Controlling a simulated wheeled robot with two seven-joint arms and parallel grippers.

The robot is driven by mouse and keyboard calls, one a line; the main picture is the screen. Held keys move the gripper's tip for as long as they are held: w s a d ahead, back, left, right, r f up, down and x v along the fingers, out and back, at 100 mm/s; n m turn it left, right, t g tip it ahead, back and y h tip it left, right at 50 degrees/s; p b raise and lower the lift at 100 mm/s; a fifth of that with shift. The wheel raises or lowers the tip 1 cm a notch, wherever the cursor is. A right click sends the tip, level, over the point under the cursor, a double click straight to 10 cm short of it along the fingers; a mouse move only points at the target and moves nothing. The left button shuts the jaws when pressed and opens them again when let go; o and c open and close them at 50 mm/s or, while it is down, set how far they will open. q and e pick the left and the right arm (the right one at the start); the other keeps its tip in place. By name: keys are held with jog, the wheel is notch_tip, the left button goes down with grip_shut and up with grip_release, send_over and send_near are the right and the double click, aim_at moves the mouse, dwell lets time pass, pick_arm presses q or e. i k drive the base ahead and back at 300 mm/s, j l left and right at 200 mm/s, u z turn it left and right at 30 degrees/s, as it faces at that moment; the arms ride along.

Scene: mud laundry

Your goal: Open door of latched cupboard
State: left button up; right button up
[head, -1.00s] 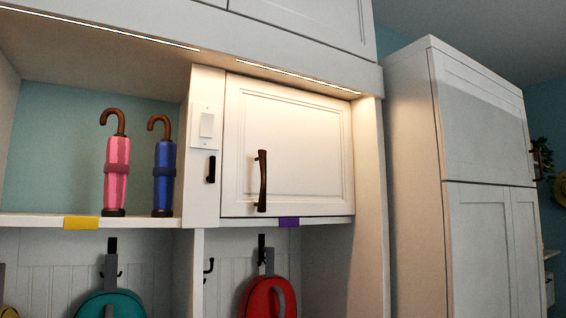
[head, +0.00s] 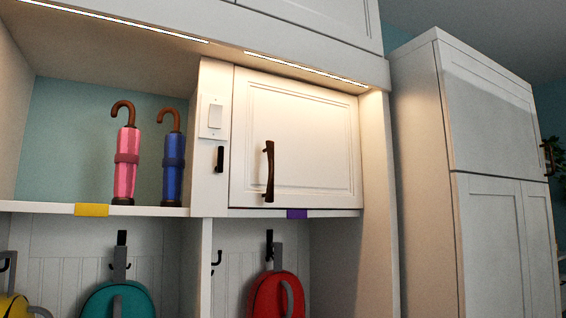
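The white cupboard door (head: 315,145) is shut, in the upper middle of the head view. Its dark brown vertical handle (head: 269,171) is near the door's left edge. A small black latch-like piece (head: 220,159) is on the white post left of the door, below a white switch plate (head: 214,117). Neither of my grippers shows in the head view.
A pink umbrella (head: 126,160) and a blue umbrella (head: 173,165) stand on the open shelf to the left. Teal (head: 110,301) and red (head: 268,295) bags hang below. A tall white cabinet (head: 480,130) stands at the right.

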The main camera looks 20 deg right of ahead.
aim_at(295, 144)
jog(key=l+z, duration=0.15)
jog(key=z, duration=0.25)
jog(key=l+z, duration=0.1)
jog(key=z, duration=0.25)
jog(key=l+z, duration=0.15)
jog(key=z, duration=0.25)
jog(key=i+l+z, duration=0.1)
jog(key=z, duration=0.25)
